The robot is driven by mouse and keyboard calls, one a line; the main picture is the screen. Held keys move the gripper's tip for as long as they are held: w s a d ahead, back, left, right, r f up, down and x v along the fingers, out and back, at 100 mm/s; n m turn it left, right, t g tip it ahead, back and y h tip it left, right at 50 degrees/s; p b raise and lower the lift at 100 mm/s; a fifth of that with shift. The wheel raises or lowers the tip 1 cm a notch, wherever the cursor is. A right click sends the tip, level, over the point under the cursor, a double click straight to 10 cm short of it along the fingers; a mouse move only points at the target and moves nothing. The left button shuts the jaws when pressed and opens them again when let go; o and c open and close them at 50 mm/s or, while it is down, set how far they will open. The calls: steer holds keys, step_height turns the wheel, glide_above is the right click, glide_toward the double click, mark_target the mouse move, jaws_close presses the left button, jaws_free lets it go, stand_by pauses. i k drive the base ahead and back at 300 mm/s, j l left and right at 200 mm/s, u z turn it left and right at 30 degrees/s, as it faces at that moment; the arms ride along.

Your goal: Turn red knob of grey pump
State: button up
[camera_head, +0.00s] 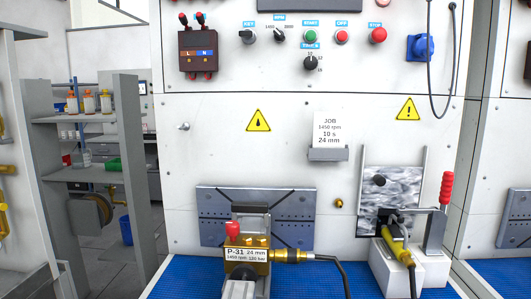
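A pump labelled P-31 (243,254) stands on the blue mat at the lower middle. It has a brass-coloured block, a dark top and a light grey part (240,287) running to the bottom edge. A small red knob (233,230) stands upright at its upper left. A yellow-and-black hose fitting (293,256) joins its right side, with a black hose running down from it. I see no gripper at the pump or elsewhere in view. The picture does not show clearly how far the knob is turned.
The blue mat (180,285) fronts a white panel with a switch row, including a green START button (310,36) and red STOP button (379,35). At right stands a white fixture (395,270) with a red-handled lever (446,190). Shelving (90,118) stands left.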

mark_target(232, 227)
steer(key=i+j+u, duration=0.15)
steer(key=u, duration=0.3)
steer(key=i+j+u, duration=0.15)
steer(key=u, duration=0.3)
steer(key=i+u, duration=0.3)
steer(key=u, duration=0.15)
